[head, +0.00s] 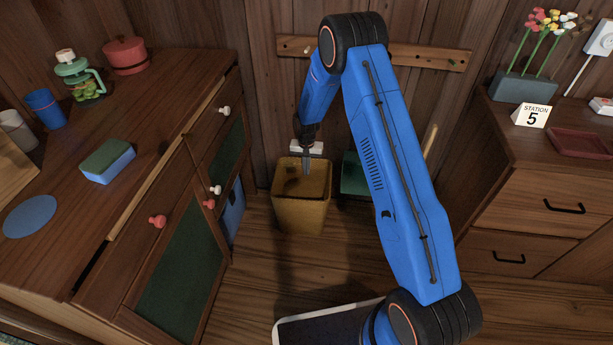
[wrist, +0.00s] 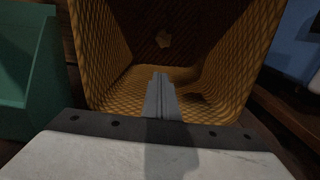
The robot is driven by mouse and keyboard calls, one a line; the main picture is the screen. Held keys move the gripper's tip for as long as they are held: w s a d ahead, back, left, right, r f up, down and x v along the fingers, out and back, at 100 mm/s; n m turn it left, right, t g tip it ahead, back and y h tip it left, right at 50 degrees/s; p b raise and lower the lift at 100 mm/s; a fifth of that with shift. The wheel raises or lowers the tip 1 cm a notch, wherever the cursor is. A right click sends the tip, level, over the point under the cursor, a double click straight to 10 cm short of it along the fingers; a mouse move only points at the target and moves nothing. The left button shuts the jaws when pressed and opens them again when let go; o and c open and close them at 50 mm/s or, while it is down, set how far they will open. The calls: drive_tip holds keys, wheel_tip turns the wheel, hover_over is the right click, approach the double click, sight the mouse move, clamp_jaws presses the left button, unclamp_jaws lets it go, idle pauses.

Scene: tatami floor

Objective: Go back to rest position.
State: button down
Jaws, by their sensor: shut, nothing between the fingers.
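My gripper (head: 307,163) points down over the open top of a yellow-brown woven bin (head: 301,213) on the floor between the two cabinets. In the wrist view my gripper (wrist: 161,82) is shut, with its two fingers together and nothing between them. The bin (wrist: 225,60) fills most of that view. My blue arm reaches out from the lower right of the head view, bent at the elbow.
A green container (head: 354,177) stands right of the bin, close to it. A wooden cabinet (head: 130,150) holds a sponge (head: 108,160), a blue cup (head: 46,108) and a red pot (head: 126,55). A drawer cabinet (head: 540,210) stands right. A peg rail (head: 430,57) is on the back wall.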

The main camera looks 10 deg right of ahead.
drive_tip(key=s+d+r+n+t, duration=0.1)
drive_tip(key=s+d+r, duration=0.15)
drive_tip(key=r, duration=0.85)
drive_tip(key=s+d+r, duration=0.1)
drive_tip(key=s+r, duration=0.2)
drive_tip(key=r, duration=0.8)
drive_tip(key=s+d+r+t, duration=0.1)
drive_tip(key=s+d+r, duration=0.2)
drive_tip(key=s+r, duration=1.05)
drive_tip(key=s+d+r+n+t, duration=0.1)
drive_tip(key=s+d+r+n, duration=0.15)
drive_tip(key=s+r, duration=1)
drive_tip(key=s+d+f+t, duration=0.1)
drive_tip(key=s+d, duration=0.1)
drive_tip(key=s, duration=1.7)
drive_tip(key=shift+s+d+f+t, duration=0.15)
drive_tip(key=shift+d+t, duration=0.1)
drive_tip(key=shift+t, duration=0.15)
drive_tip(key=shift+n, duration=0.25)
